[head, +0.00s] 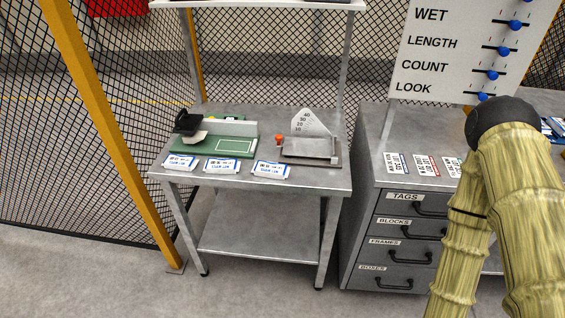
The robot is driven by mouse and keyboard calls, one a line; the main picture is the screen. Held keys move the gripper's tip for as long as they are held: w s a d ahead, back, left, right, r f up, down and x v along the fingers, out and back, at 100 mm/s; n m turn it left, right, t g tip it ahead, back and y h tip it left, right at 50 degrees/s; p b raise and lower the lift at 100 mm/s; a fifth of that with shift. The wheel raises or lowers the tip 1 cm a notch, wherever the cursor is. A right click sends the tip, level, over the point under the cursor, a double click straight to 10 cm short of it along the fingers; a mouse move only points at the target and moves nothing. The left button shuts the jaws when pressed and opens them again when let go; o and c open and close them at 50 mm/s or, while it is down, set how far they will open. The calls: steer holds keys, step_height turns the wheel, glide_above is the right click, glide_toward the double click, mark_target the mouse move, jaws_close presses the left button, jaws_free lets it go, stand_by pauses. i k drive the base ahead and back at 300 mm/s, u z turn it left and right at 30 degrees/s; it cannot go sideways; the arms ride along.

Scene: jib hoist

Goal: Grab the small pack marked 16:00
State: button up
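Three small white packs with blue print lie in a row along the front edge of the metal table: a left pack (180,162), a middle pack (221,166) and a right pack (271,169). Their print is too small to read, so I cannot tell which, if any, is marked 16:00. More white printed pieces lie on the drawer cabinet at right: one with dark print (397,164), one with a red band (427,166) and one partly behind my arm (453,167). My arm shows at the right edge; my gripper is not in view.
The metal table (340,181) also carries a green board (190,147) with a black device (187,122), and a grey scale (310,147) with an orange-red knob. The drawer cabinet (365,180) stands to its right. A yellow post (110,125) and mesh fence stand left.

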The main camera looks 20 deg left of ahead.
mark_target(217, 166)
steer(key=z, duration=2.7)
steer(key=k, duration=2.85)
steer(key=u, duration=1.9)
steer(key=i, duration=0.5)
steer(key=z, duration=0.1)
